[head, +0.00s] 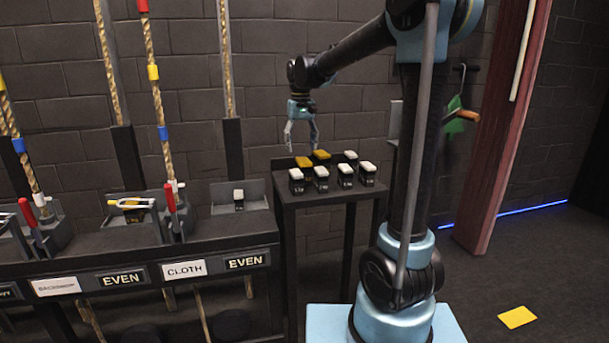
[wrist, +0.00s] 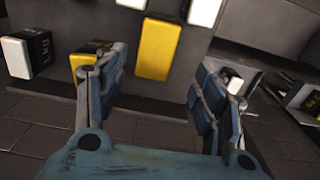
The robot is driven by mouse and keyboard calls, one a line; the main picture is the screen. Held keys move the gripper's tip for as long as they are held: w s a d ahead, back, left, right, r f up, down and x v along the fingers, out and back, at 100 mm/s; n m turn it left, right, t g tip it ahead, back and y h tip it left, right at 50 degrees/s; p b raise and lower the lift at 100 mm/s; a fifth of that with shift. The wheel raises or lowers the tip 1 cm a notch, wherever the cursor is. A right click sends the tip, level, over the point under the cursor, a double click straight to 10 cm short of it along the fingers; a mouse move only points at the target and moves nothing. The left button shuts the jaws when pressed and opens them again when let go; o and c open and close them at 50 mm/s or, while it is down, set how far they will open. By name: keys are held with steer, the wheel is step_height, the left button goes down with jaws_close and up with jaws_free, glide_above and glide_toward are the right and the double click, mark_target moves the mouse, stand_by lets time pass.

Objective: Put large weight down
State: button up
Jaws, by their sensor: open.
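My gripper (head: 301,143) is open and hangs above the small side table in the head view. In the wrist view its two fingers (wrist: 160,68) are apart, with nothing between them. A yellow-topped weight (wrist: 158,48) shows beyond and between the fingers. Another yellow-topped weight (wrist: 82,62) is partly hidden by the left finger. In the head view two yellow-topped weights (head: 304,162) (head: 321,155) stand among several white-topped ones (head: 321,172) on the side table (head: 286,197). I cannot tell which weight is the large one.
The rack at left has ropes, red-handled levers (head: 170,198) and trays. One tray holds a white-topped weight (head: 239,195), another a yellow-topped one (head: 131,205) behind a pale clip. Labels read "CLOTH" (head: 184,270) and "EVEN". A brick wall stands close behind. A yellow square (head: 517,317) lies on the floor.

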mark_target(304, 160)
step_height(304, 160, down, 2)
steer(key=shift+f, duration=0.1)
steer(key=shift+s+d+f, duration=0.1)
steer(key=shift+d+f, duration=0.15)
steer(key=shift+f, duration=1.1)
steer(key=shift+s+d+f, duration=0.1)
steer(key=shift+d+f, duration=0.1)
steer(key=shift+f, duration=1.1)
jaws_close()
